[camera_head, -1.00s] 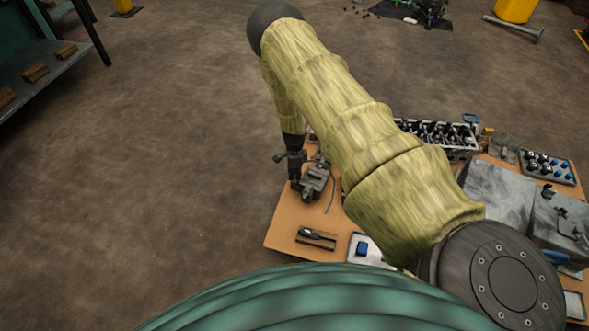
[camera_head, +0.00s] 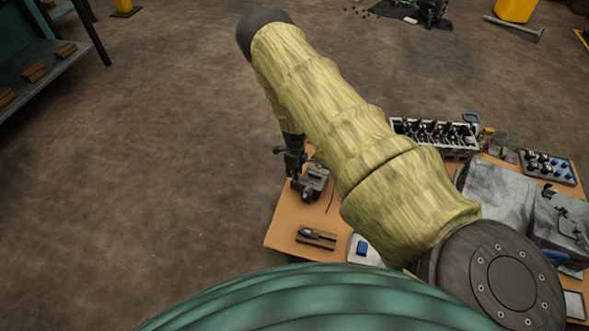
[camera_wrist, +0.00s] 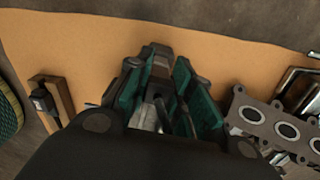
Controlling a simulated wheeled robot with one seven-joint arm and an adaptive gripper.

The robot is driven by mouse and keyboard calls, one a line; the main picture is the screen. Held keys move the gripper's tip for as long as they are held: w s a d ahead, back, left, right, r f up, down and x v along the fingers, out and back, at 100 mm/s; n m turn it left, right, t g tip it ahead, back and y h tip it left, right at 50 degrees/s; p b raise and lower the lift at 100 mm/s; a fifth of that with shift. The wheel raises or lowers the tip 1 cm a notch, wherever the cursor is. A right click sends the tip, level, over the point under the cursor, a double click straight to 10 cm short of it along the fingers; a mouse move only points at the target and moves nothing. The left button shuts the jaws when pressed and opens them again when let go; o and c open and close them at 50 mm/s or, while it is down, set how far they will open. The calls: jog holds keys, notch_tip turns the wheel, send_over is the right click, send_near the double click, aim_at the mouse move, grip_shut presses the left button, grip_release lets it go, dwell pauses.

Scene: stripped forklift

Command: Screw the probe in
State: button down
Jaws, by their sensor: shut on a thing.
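My gripper (camera_head: 295,170) points down at the left edge of the workbench (camera_head: 285,228), just beside and partly over a small dark grey fixture (camera_head: 315,181). In the wrist view my gripper (camera_wrist: 160,98) has its green-padded fingers on both sides of a slim dark part, which I take as the probe (camera_wrist: 157,85). They are shut on it. A dark block, likely the same fixture, lies beyond the fingertips. The probe's lower end and any thread or hole are hidden, so I cannot tell whether it is seated.
A small wooden tray with a dark tool (camera_head: 316,238) lies in front of the fixture. A grey engine head (camera_head: 435,135), grey metal boxes (camera_head: 500,190) and a tray of knobs (camera_head: 548,166) fill the bench's right side. The floor at left is open.

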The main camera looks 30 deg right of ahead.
jog(key=shift+w+r, duration=0.1)
jog(key=shift+w, duration=0.05)
jog(key=c, duration=1.3)
grip_release()
jog(key=shift+r, duration=0.1)
notch_tip(320, 180, up, 12)
jog(key=shift+f, duration=0.1)
